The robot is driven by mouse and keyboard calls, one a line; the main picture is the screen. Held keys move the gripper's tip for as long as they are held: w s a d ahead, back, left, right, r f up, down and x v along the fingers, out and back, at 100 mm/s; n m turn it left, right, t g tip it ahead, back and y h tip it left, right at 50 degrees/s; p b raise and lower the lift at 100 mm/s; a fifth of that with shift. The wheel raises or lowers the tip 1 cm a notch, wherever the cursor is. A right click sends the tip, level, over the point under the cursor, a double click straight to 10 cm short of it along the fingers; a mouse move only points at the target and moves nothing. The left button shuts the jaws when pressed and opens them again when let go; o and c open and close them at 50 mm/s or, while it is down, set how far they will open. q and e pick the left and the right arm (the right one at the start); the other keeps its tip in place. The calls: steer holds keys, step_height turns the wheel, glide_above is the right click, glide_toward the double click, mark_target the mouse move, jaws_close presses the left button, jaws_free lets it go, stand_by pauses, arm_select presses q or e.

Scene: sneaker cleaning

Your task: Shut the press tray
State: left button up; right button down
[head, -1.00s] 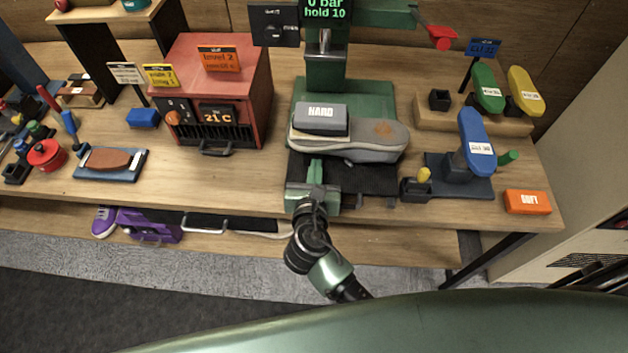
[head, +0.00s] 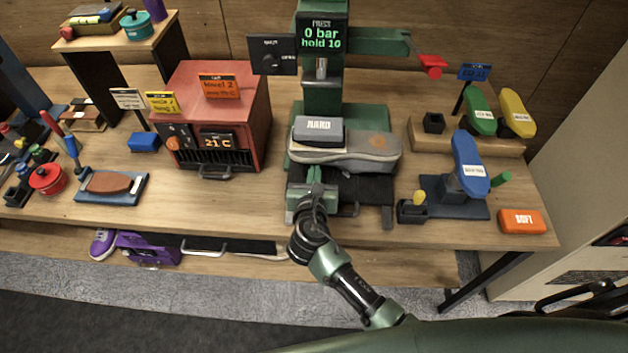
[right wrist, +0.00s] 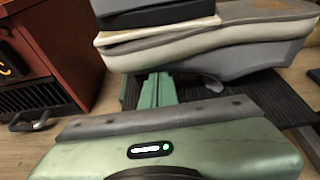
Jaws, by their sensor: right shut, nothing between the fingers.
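The press tray (head: 372,187) is a black ribbed plate at the front of the green press (head: 322,75). Its front part shows outside the press, and a grey sneaker (head: 372,146) lies across it with the grey HARD block (head: 319,130) on top. My right gripper (head: 314,176) is at the tray's front left, its fingers shut and empty, pointing toward the press. In the right wrist view the shut green fingers (right wrist: 157,90) reach the tray below the sneaker (right wrist: 215,45). Whether the tips touch the tray is hard to tell. My left gripper is out of view.
A red oven (head: 218,115) stands left of the press. A blue stand (head: 462,200) with a blue shoe form and an orange SOFT block (head: 522,221) are to the right. A purple sneaker (head: 103,242) is on the lower shelf.

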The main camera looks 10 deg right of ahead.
steer(key=w+d, duration=0.1)
steer(key=w, duration=0.3)
steer(key=w+d, duration=0.1)
steer(key=w, duration=0.2)
steer(key=w+d, duration=0.1)
steer(key=w, duration=0.3)
steer(key=shift+w+d, duration=0.25)
steer(key=shift+w, duration=0.05)
steer(key=shift+r, duration=0.1)
steer(key=shift+w+d+r, duration=0.1)
steer(key=shift+w+r, duration=0.05)
steer(key=shift+r, duration=0.05)
